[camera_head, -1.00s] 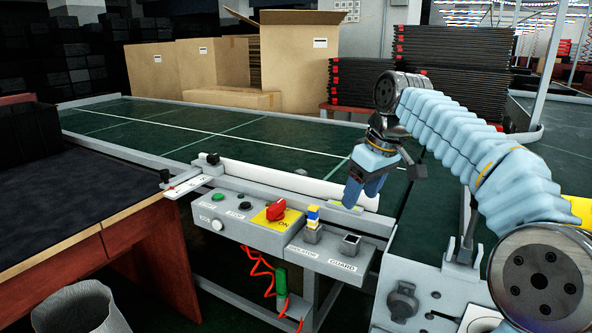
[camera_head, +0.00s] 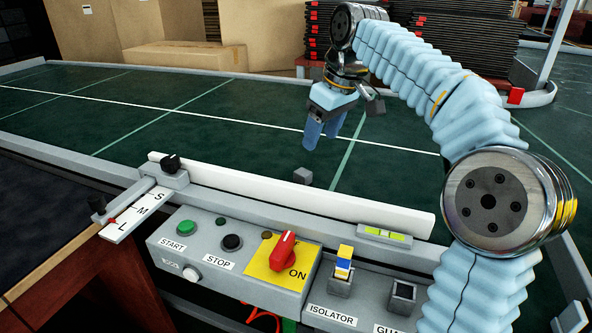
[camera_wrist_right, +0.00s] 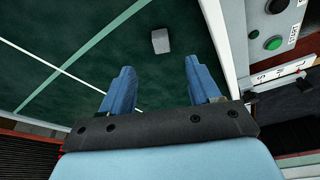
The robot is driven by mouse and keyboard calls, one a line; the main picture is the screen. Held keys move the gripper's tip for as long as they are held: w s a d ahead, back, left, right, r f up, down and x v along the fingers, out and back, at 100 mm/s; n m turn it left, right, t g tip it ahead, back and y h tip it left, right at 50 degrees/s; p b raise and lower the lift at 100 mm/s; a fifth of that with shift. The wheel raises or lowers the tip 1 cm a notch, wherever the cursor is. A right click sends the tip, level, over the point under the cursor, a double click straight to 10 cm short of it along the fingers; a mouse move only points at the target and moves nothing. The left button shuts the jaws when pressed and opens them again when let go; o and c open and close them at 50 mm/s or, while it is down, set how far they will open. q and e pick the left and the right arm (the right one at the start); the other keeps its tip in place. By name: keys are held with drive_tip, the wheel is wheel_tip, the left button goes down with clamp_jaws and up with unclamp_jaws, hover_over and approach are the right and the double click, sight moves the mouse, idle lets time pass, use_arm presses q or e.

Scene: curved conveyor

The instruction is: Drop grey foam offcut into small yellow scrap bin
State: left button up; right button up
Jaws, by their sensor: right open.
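The grey foam offcut (camera_head: 303,176) is a small grey block lying on the green conveyor belt, just behind the white guide rail. In the right wrist view the offcut (camera_wrist_right: 160,41) lies beyond the fingertips, between their lines and clear of both. My right gripper (camera_head: 322,136) hangs over the belt, behind and slightly right of the offcut, with blue fingers pointing down. In the right wrist view its fingers (camera_wrist_right: 158,76) are spread wide with nothing between them. My left gripper is not in view. No small yellow scrap bin shows in these frames.
The white guide rail (camera_head: 290,196) runs along the belt's near edge. In front stands the control panel (camera_head: 226,250) with buttons, a red switch (camera_head: 283,249) and an isolator block. Cardboard boxes (camera_head: 187,57) and black stacked trays (camera_head: 452,62) stand behind. The belt's left part is clear.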

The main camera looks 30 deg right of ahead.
drive_tip(key=b, duration=0.1)
hover_over(303, 172)
drive_tip(key=s+d, duration=0.1)
drive_tip(key=s, duration=0.2)
wheel_tip(303, 172, down, 6)
drive_tip(key=x, duration=0.2)
drive_tip(key=w+x, duration=0.1)
drive_tip(key=x, duration=0.2)
drive_tip(key=shift+w+a, duration=0.15)
drive_tip(key=shift+a, duration=0.05)
drive_tip(key=c, duration=1.1)
